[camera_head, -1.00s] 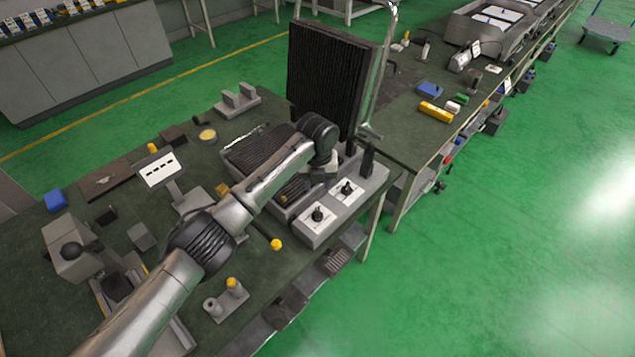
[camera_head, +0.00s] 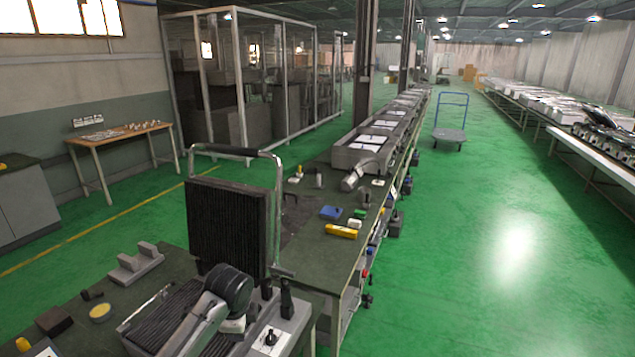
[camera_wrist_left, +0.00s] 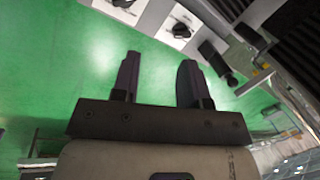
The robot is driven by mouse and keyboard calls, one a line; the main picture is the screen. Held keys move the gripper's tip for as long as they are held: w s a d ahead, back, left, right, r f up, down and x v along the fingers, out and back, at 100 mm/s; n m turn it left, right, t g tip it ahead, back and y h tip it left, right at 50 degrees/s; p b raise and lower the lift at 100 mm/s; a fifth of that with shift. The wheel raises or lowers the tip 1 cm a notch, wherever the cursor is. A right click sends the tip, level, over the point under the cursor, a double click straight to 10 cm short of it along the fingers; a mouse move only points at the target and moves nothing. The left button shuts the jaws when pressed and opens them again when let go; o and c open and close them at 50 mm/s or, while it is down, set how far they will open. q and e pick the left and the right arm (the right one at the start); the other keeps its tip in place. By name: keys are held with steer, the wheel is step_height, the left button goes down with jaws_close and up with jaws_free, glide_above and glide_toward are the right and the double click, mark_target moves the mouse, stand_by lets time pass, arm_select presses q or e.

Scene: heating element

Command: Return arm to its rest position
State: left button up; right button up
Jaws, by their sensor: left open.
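My left arm (camera_head: 205,320) comes in from the bottom of the head view, its dark wrist joint over the ribbed machine. Its gripper is not clear there. In the left wrist view the left gripper (camera_wrist_left: 158,78) has two dark fingers apart with nothing between them, seen against green floor. The machine has an upright black ribbed plate (camera_head: 228,225) with a chrome handle (camera_head: 278,200) and a lower ribbed plate (camera_head: 152,322), partly hidden by my arm. A grey control box with a black knob (camera_head: 270,337) sits beside it; knobs also show in the wrist view (camera_wrist_left: 180,29). My right gripper is not in view.
A dark workbench (camera_head: 310,265) runs away behind the machine, carrying a blue block (camera_head: 331,213), a yellow block (camera_head: 342,231) and grey trays (camera_head: 360,155). A grey bracket (camera_head: 136,263) stands left of the machine. Green floor to the right is open, with a blue-handled cart (camera_head: 449,135) far back.

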arm_select(q)
steer(key=d+r+n+t, duration=0.4)
steer(key=r+n+t, duration=0.25)
steer(key=r, duration=0.75)
steer(key=s+r+n+t+h, duration=0.2)
steer(key=s+r+n+t, duration=0.1)
steer(key=s+n, duration=0.3)
steer(key=s+a+f+n+g+y, duration=0.15)
steer(key=s+a+f+g, duration=0.25)
steer(key=s+f, duration=1.45)
steer(key=s+a+f+n+g+h, duration=0.1)
steer(key=s+a+f+n+g, duration=0.2)
steer(key=s+f, duration=1.55)
steer(key=s+r+p, duration=0.2)
steer(key=r+p, duration=1.2)
steer(key=r, duration=0.2)
steer(key=s+r+m+g+p, duration=0.1)
steer(key=s+r+p, duration=0.1)
steer(key=r+p, duration=1.3)
steer(key=shift+r, duration=0.6)
steer(key=shift+s+y, duration=0.1)
steer(key=shift+y, duration=0.15)
